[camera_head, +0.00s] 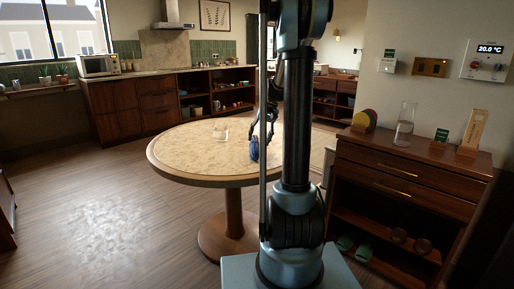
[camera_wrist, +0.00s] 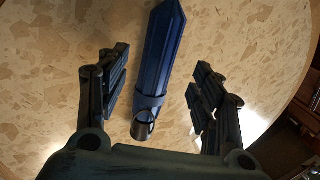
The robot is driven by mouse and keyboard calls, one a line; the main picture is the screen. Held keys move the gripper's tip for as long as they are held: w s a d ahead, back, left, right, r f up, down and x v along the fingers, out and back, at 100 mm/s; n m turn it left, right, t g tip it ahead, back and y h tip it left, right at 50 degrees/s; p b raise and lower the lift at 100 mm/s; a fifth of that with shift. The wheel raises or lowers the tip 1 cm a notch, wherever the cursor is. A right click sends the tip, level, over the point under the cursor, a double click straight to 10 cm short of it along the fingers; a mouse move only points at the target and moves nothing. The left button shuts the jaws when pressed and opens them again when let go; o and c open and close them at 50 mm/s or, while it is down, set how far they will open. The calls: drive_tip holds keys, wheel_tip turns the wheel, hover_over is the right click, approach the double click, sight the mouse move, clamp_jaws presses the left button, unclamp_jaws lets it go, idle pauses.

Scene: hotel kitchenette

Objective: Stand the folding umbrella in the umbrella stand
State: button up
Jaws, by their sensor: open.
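The folding umbrella (camera_wrist: 160,60) is dark blue, with a band around it and a grey metallic end towards my wrist. It lies on the speckled top of the round table (camera_wrist: 50,60). My gripper (camera_wrist: 160,82) is open, with one finger on each side of the umbrella and visible gaps between. In the head view, the umbrella (camera_head: 254,150) is a small blue shape on the table's right part, and my gripper (camera_head: 264,126) is just above it, partly hidden by my arm. I cannot make out an umbrella stand in either view.
A wooden cabinet (camera_head: 400,165) at the right carries a glass carafe (camera_head: 405,125), coloured discs (camera_head: 364,120) and small signs. Kitchen counters line the back. The floor (camera_head: 110,215) at the left is clear.

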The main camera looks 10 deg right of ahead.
drive_tip(key=v, duration=0.6)
drive_tip(key=s+a+h, duration=0.1)
drive_tip(key=s+a, duration=0.1)
drive_tip(key=s, duration=0.8)
drive_tip(key=s+a+h, duration=0.1)
drive_tip(key=s+a, duration=0.1)
drive_tip(key=s, duration=0.8)
drive_tip(key=s+f+n+t+h, duration=0.1)
drive_tip(key=s+f, duration=1.2)
drive_tip(key=s, duration=0.5)
drive_tip(key=shift+d+f+n+t+h, duration=0.2)
drive_tip(key=shift+d+n+t+h, duration=0.1)
drive_tip(key=shift+d+n, duration=0.15)
drive_tip(key=shift+o, duration=0.7)
drive_tip(key=shift+r, duration=0.1)
